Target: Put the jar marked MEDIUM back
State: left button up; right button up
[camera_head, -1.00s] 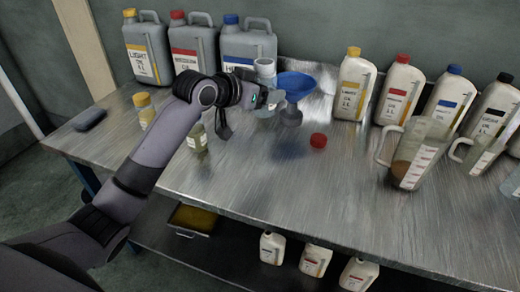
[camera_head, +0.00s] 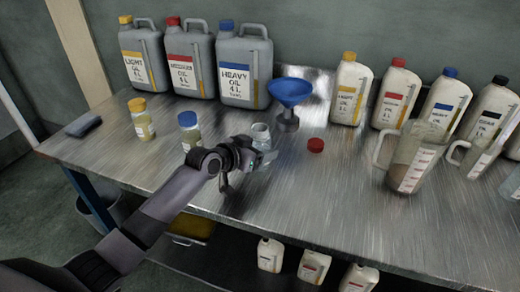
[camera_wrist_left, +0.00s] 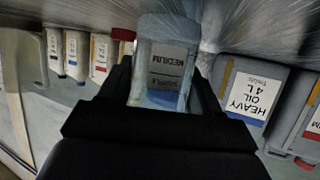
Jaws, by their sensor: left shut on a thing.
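The jar marked MEDIUM (camera_wrist_left: 165,62) is a clear jar with a grey label that shows upside down in the left wrist view. In the head view the jar (camera_head: 261,134) is near the middle of the metal bench, without a lid on it. My left gripper (camera_head: 258,153) is shut on the jar, and its fingers (camera_wrist_left: 163,85) show on both sides of it in the left wrist view. A red lid (camera_head: 316,145) lies on the bench to the right. I cannot tell whether the jar touches the bench. My right gripper is not in view.
A yellow-lidded jar (camera_head: 142,119) and a blue-lidded jar (camera_head: 189,130) stand left of my gripper. A blue funnel (camera_head: 291,92) stands behind. Large grey cans (camera_head: 244,70) and cream bottles (camera_head: 348,90) line the wall. A measuring jug (camera_head: 412,158) stands right. The front middle bench is clear.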

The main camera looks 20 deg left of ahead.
pick_arm(q)
jog(key=shift+f, duration=0.1)
jog(key=o, duration=1.2)
jog(key=shift+c, duration=0.2)
jog(key=shift+r, duration=0.2)
jog(key=p+v, duration=0.1)
jog(key=v, duration=1.1)
jog(key=shift+f, duration=0.15)
